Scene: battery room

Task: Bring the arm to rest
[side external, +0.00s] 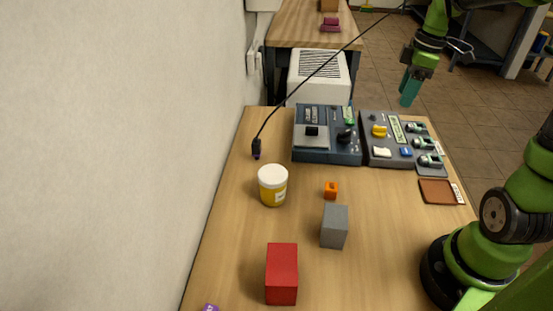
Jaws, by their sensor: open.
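My gripper (410,92) hangs at the upper right, with teal fingers pointing down. It appears above and beyond the far right part of the wooden table (235,240), apart from everything on it. It is open, and nothing shows between its fingers.
A blue device (313,150) and a grey control panel (385,162) with coloured buttons stand at the table's far side. A yellow jar with a white lid (272,190), an orange piece (331,189), a grey block (334,228), a red block (281,275) and a brown pad (436,192) are nearer. A black cable plug (257,148) lies left.

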